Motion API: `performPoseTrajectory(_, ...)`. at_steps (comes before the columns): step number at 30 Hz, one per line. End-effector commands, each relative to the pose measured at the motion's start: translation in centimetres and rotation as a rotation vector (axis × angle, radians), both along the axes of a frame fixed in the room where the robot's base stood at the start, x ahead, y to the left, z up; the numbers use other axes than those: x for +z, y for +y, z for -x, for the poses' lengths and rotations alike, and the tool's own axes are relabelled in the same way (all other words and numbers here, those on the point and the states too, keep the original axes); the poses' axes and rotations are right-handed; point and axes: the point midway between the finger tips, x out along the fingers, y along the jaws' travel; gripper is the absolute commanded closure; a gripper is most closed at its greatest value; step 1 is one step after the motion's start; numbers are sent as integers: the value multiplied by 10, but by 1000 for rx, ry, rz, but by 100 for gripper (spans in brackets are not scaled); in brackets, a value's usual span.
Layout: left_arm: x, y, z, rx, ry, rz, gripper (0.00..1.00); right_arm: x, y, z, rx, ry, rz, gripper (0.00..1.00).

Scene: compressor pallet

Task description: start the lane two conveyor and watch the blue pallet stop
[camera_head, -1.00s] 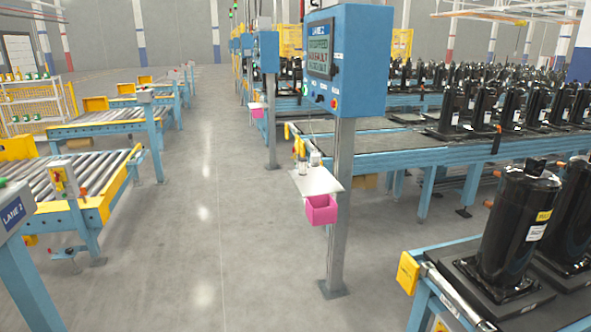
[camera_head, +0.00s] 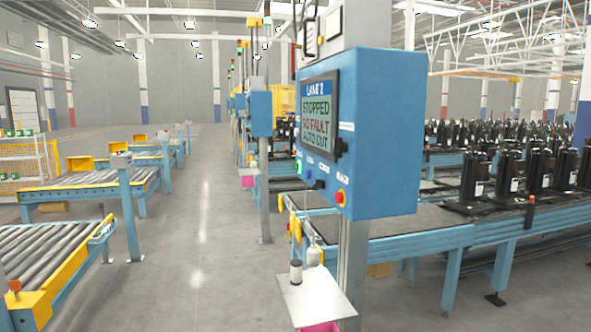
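The blue lane 2 control box (camera_head: 362,135) stands on a grey post right of centre, close in front of me. Its screen (camera_head: 319,122) reads "LANE 2", "STOPPED", "NO FAULT" and a last line that looks like "AUTO OUT". Below the screen are a green button (camera_head: 298,165), a dark switch and a red button (camera_head: 340,197) on a yellow ring. The lane conveyor (camera_head: 420,222) behind the box carries black compressors (camera_head: 476,178) on dark pallets. I cannot make out a blue pallet. Neither of my grippers is in view.
A small shelf (camera_head: 315,298) with bottles juts from the post, with a pink bin (camera_head: 320,327) under it. Roller conveyors (camera_head: 45,255) with yellow ends line the left side. The grey floor aisle (camera_head: 195,240) between is clear.

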Motion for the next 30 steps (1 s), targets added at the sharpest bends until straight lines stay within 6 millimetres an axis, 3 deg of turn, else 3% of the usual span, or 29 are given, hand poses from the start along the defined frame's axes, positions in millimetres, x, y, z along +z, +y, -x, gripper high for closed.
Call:
performPoseTrajectory(7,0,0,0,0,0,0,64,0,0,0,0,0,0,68)
performPoseTrajectory(15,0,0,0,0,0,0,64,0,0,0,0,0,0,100)
performPoseTrajectory(30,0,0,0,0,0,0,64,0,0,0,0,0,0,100)
